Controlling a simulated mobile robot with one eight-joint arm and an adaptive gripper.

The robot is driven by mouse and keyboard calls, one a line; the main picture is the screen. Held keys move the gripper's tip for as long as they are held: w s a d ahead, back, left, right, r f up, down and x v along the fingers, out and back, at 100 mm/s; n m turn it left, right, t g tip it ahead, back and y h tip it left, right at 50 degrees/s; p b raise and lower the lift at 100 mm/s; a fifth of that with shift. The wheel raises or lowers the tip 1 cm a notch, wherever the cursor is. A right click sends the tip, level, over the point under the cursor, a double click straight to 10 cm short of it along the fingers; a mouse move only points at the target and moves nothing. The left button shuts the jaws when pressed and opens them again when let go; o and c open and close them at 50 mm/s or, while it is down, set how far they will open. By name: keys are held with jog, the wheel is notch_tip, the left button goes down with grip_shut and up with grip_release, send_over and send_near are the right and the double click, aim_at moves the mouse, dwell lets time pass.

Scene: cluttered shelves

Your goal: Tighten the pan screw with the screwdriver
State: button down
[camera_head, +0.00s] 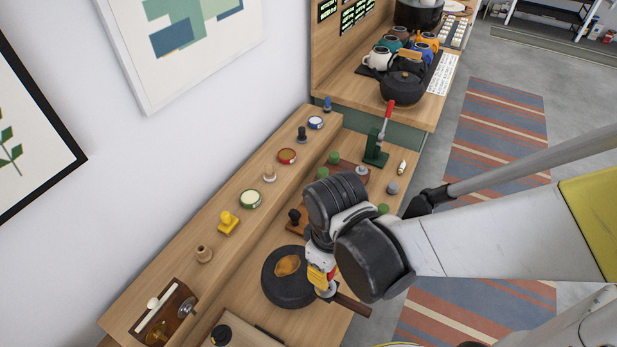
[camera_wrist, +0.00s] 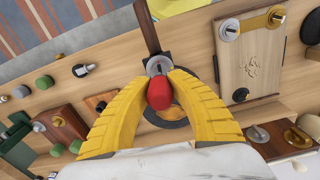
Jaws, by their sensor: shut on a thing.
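A dark round pan (camera_head: 275,291) with an orange-brown patch in it lies on the lower wooden shelf in the head view. Its brown handle (camera_head: 351,304) points to the lower right; the handle also shows at the top of the wrist view (camera_wrist: 147,28). My gripper (camera_wrist: 162,82) has its yellow fingers around a red-handled screwdriver (camera_wrist: 160,95), over the joint of handle and pan. A silver metal part (camera_wrist: 157,65) shows just past the red handle. I cannot tell whether it belongs to the screwdriver or the pan. The screw itself and the tip are not clearly visible.
A wooden board with metal fittings (camera_wrist: 252,60) lies right of the fingers in the wrist view. A green stand with a red lever (camera_head: 377,150), round knobs and stamps stand along the shelves. A dark kettle (camera_head: 402,87) and mugs are farther back.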

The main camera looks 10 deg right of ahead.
jog(key=shift+f+b, duration=0.8)
dwell(0.6)
jog(key=m, duration=0.4)
jog(key=shift+m, duration=0.3)
jog(key=m, duration=0.4)
jog(key=shift+b, duration=0.35)
jog(key=shift+m, duration=0.7)
jog(key=m, duration=0.4)
jog(key=shift+f, duration=0.1)
jog(key=m, duration=0.4)
jog(key=shift+m, duration=1.1)
jog(key=shift+b, duration=0.3)
